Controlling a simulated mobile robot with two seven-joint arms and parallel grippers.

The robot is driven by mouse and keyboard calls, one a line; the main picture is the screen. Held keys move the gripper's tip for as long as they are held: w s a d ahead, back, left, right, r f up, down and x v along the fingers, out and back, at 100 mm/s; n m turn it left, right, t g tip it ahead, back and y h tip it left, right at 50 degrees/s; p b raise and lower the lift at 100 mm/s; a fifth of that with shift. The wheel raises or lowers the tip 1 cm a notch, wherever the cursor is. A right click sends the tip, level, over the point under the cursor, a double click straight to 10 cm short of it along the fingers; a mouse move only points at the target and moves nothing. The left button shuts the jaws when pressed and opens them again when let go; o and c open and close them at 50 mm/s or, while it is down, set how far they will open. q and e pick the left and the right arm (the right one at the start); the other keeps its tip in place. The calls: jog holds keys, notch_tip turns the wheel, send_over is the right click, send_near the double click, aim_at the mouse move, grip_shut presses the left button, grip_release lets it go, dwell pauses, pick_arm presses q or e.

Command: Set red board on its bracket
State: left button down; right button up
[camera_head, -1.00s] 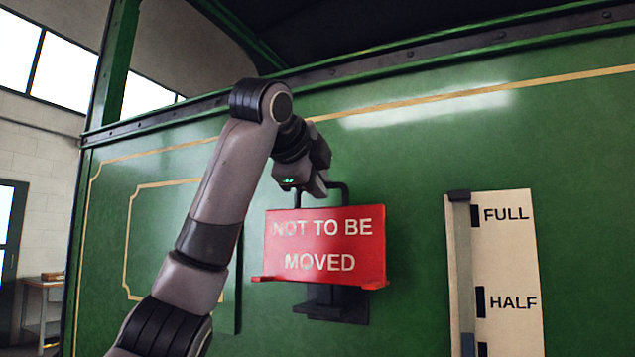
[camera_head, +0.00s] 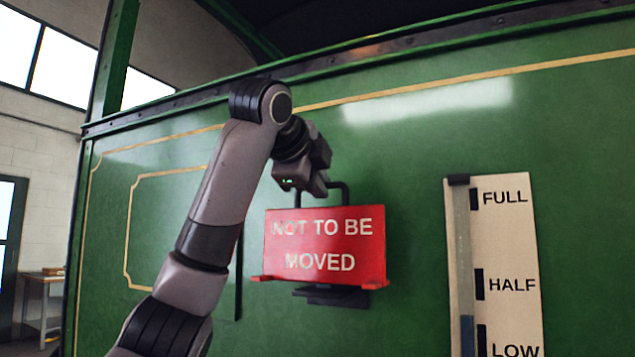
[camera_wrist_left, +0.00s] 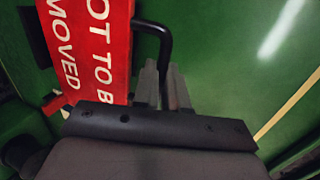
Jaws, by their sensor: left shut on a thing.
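The red board (camera_head: 325,228) reads NOT TO BE MOVED and hangs upright in front of the green wall. It has a black wire handle (camera_head: 346,192) on top and red feet at its lower corners. My left gripper (camera_head: 315,186) is shut on the handle; its fingers (camera_wrist_left: 162,85) also show in the left wrist view beside the board (camera_wrist_left: 88,50). A black bracket (camera_head: 330,297) sticks out from the wall just below and behind the board, partly hidden by it. I cannot tell if they touch. My right gripper is not in view.
A white gauge board (camera_head: 505,265) marked FULL, HALF and LOW is on the wall to the right, clear of the red board. A small table (camera_head: 42,285) stands far left. The wall between board and gauge is free.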

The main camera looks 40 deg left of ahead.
pick_arm(q)
jog(key=c, duration=1.1)
grip_release()
jog(key=shift+s+d, duration=0.1)
jog(key=b+v, duration=0.1)
jog(key=v, duration=0.6)
